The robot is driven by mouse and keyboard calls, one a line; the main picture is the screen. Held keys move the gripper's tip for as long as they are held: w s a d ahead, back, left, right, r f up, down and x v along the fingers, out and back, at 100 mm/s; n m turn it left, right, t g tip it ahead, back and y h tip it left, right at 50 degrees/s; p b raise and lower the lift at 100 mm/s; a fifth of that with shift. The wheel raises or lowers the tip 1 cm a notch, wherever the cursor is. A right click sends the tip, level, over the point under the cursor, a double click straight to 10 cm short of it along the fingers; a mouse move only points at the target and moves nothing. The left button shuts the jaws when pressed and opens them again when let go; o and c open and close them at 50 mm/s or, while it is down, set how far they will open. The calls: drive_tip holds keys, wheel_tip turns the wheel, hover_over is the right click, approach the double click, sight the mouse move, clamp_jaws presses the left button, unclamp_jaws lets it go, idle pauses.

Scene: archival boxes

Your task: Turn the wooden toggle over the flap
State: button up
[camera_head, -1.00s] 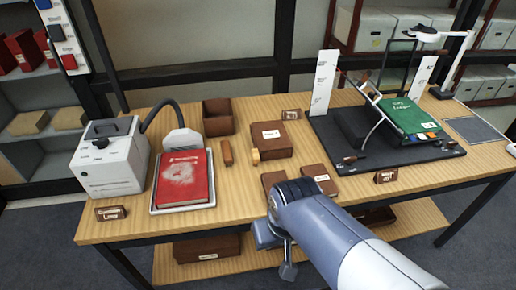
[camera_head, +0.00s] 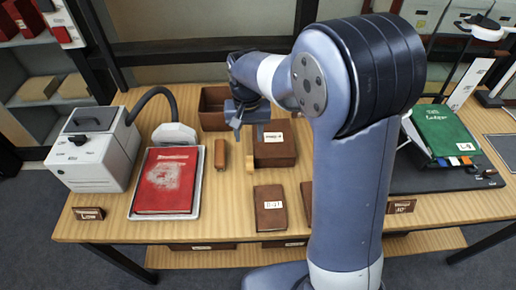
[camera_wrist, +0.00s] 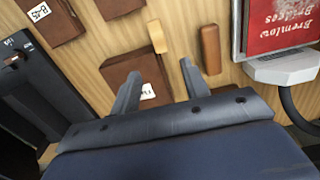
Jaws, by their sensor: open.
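The archival box (camera_head: 274,150) is a brown box with a white label, near the middle of the table. The light wooden toggle (camera_head: 250,163) sticks out at its left side, near the front corner. My gripper (camera_head: 238,130) is above the table at the box's back left. In the wrist view my gripper (camera_wrist: 160,70) is open and empty, with the toggle ahead of the gap between its fingers, apart from both. The flap cannot be made out.
A brown wooden block (camera_head: 220,153) lies left of the toggle. Farther left are a red book (camera_head: 166,180) on a tray and a white machine (camera_head: 95,150). An open brown box (camera_head: 213,108) stands behind. Small brown boxes (camera_head: 270,208) lie in front.

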sight(249, 160)
wheel_tip(249, 160, down, 10)
drive_tip(key=shift+s+f+p, duration=0.1)
drive_tip(key=shift+f+p, duration=0.1)
drive_tip(key=shift+p, duration=0.2)
clamp_jaws()
idle(0.4)
